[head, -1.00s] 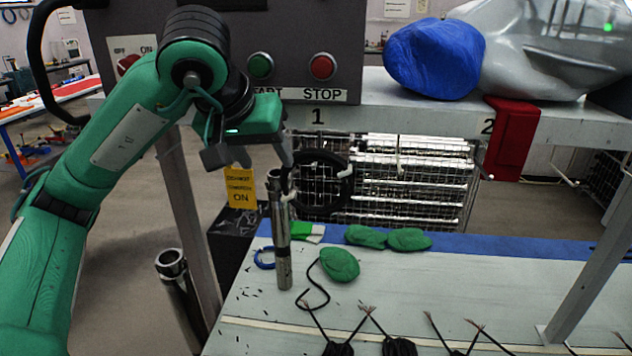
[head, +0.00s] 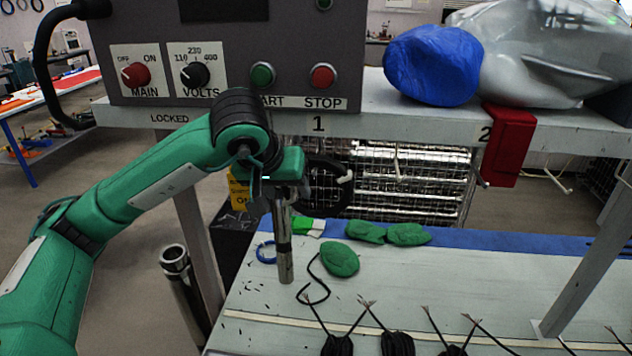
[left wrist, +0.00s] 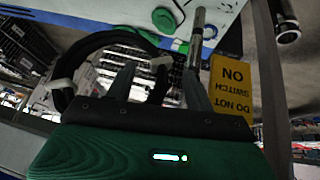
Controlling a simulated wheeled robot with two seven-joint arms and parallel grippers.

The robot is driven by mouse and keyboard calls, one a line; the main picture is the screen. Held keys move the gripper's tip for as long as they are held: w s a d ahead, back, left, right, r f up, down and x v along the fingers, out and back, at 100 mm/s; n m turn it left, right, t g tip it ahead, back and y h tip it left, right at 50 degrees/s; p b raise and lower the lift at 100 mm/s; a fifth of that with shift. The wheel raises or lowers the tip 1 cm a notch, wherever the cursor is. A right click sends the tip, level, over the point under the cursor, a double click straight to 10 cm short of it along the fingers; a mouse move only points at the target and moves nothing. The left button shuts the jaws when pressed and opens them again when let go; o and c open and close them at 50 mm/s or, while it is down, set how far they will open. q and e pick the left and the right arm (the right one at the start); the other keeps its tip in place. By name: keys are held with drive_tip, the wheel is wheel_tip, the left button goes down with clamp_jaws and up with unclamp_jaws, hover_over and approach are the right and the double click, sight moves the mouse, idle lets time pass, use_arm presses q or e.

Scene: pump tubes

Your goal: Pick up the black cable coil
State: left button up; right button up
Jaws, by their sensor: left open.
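The black cable coil (head: 346,195) hangs as an upright ring with white ties under the shelf marked 1. It also shows in the left wrist view (left wrist: 80,51). My left gripper (head: 290,193) is at the coil's left side in the head view and hides part of it. In the left wrist view the gripper (left wrist: 158,70) is open, one finger in front of the ring's opening and the other outside it. One side of the coil appears between the fingers. Whether a finger touches it, I cannot tell. My right gripper is out of view.
A metal tube (head: 284,250) stands upright on the bench just below my left gripper. A yellow sign (left wrist: 230,87) is beside the outer finger. The control box (head: 240,50) and shelf edge (head: 400,127) are close above. Green pads (head: 340,259) lie on the bench.

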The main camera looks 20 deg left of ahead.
use_arm(q)
drive_tip(key=shift+f, duration=0.1)
drive_tip(key=shift+w, duration=0.1)
clamp_jaws()
drive_tip(key=shift+r, duration=0.2)
drive_tip(key=shift+r+b, duration=0.85)
drive_tip(key=shift+r, duration=0.3)
drive_tip(key=s+b, duration=0.5)
drive_tip(key=s, duration=1.3)
drive_tip(key=shift+a+r, duration=0.35)
drive_tip(key=shift+r, duration=0.1)
